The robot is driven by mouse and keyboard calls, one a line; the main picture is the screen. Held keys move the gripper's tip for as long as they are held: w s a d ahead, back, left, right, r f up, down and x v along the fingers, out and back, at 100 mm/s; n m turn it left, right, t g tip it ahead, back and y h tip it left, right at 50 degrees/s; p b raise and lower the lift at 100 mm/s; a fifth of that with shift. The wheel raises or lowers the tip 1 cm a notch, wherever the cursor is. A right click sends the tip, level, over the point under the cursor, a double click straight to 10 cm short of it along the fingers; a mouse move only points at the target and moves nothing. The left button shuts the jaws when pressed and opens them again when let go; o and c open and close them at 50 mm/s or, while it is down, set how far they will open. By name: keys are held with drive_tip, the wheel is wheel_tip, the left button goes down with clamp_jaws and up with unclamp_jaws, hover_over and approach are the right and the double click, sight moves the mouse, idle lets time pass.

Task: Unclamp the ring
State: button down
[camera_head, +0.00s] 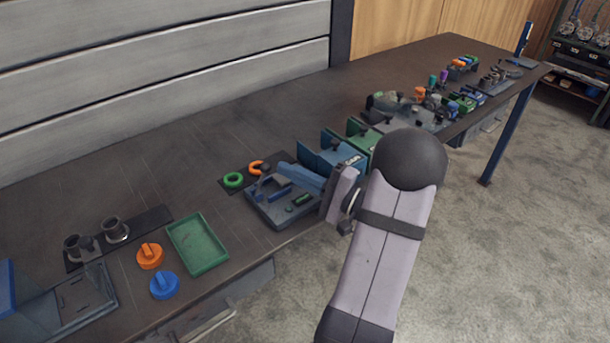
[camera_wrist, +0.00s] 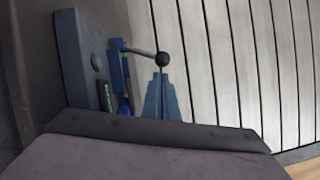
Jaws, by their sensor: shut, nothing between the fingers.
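The clamp fixture (camera_head: 283,208) is a dark blue-grey block on the workbench, with blue parts on top. In the wrist view, the fixture (camera_wrist: 80,62) stands upright at the left. Its lever has a black ball knob (camera_wrist: 162,59) and points right. My gripper (camera_wrist: 160,76) is shut and empty, its blue-grey fingertips close below the knob in the picture; I cannot tell whether they touch it. A green ring (camera_head: 233,180) and an orange ring (camera_head: 258,168) lie on a dark mat behind the fixture. I cannot make out a ring in the clamp.
A green tray (camera_head: 198,244), an orange knob piece (camera_head: 150,256) and a blue knob piece (camera_head: 164,285) lie left of the fixture. Blue and green bins (camera_head: 333,155) stand close on its right. The bench behind the mat is clear.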

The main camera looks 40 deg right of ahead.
sight(267, 170)
drive_tip(key=shift+x, duration=0.75)
drive_tip(key=shift+a+r+n, duration=0.25)
drive_tip(key=shift+n, duration=0.15)
drive_tip(key=a+r+n+g+b, duration=0.1)
drive_tip(key=n+b, duration=0.1)
drive_tip(key=shift+a+n+b, duration=0.4)
drive_tip(key=a+n+b, duration=0.1)
drive_tip(key=b, duration=0.1)
drive_tip(key=a+r+n+g+h+b, duration=0.1)
drive_tip(key=n+b, duration=0.1)
drive_tip(key=shift+a, duration=0.25)
drive_tip(key=shift+a+b, duration=0.3)
drive_tip(key=shift+b, duration=0.4)
drive_tip(key=shift+a+r+b, duration=0.35)
drive_tip(key=shift+a+b, duration=0.55)
drive_tip(key=shift+b, duration=0.45)
drive_tip(key=shift+a, duration=0.1)
drive_tip(key=shift+s+g+h, duration=0.15)
drive_tip(key=shift+g+h, duration=0.15)
drive_tip(key=r+v, duration=0.1)
drive_tip(key=v, duration=0.9)
drive_tip(key=shift+b, duration=0.3)
